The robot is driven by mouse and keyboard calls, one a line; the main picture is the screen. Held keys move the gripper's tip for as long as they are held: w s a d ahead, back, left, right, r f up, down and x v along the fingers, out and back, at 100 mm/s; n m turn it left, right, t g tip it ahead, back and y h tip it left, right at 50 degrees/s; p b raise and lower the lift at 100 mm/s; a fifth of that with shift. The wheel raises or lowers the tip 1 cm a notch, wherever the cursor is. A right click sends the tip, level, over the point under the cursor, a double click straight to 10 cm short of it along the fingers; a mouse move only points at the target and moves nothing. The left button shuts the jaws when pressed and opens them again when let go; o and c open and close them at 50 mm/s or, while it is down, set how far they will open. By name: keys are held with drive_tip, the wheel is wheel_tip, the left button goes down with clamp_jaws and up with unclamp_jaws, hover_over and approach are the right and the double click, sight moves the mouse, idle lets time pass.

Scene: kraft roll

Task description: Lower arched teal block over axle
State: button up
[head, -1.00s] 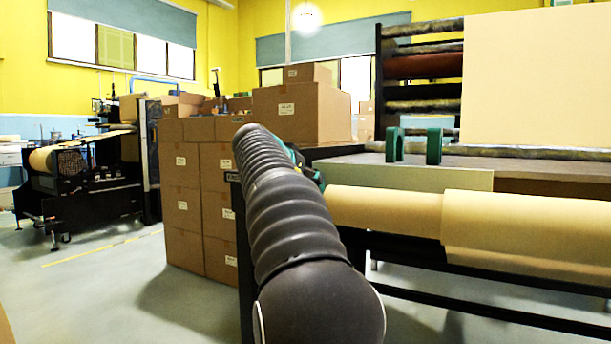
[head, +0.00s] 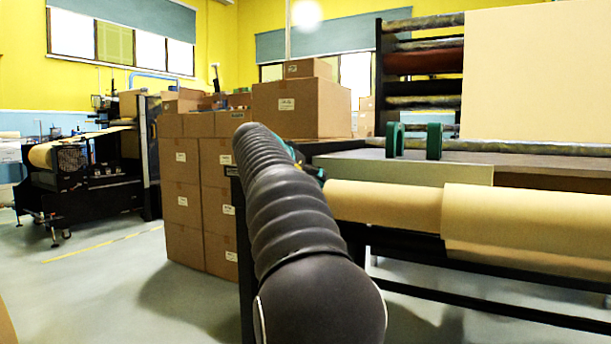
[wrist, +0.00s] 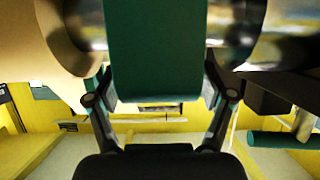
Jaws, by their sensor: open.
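A teal block (wrist: 155,50) fills the upper middle of the wrist view. It lies across the shiny metal axle (wrist: 232,30), which shows on both sides of it; whether it sits fully down on the axle is hidden. My gripper (wrist: 158,85) is open, with one finger on each side of the block's near end. In the head view my arm hides the gripper and most of this spot; only a bit of teal shows by the roll's left end. Two more arched teal blocks, one left (head: 395,140) and one right (head: 434,141), stand upright on the machine's table.
The kraft roll (head: 530,225) lies along the machine front on the right, close beside the block in the wrist view. Stacked cardboard boxes (head: 200,190) stand behind my arm. Another black machine (head: 85,175) is at the far left. The floor between is clear.

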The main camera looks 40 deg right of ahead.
drive_tip(key=v, duration=1.2)
drive_tip(key=shift+r, duration=0.1)
drive_tip(key=w+a+f+n+y, duration=0.2)
drive_tip(key=a+f+n+y, duration=0.2)
drive_tip(key=f+n, duration=0.5)
drive_tip(key=s+a+f+n+y+p, duration=0.1)
drive_tip(key=s+a+f+y, duration=0.15)
drive_tip(key=f, duration=0.25)
drive_tip(key=s+a+f+y+p, duration=0.1)
drive_tip(key=s+a+f, duration=0.25)
drive_tip(key=f, duration=0.25)
drive_tip(key=s+a+f+n+y+p, duration=0.1)
drive_tip(key=s+a+f+y+p, duration=0.1)
drive_tip(key=s+a, duration=0.6)
drive_tip(key=s+a+f+n+y+p, duration=0.2)
drive_tip(key=s+a+f+p, duration=0.3)
drive_tip(key=s, duration=0.8)
drive_tip(key=shift+s+a+y+p, duration=0.5)
drive_tip(key=shift+a+p, duration=0.35)
drive_tip(key=shift+a, duration=0.75)
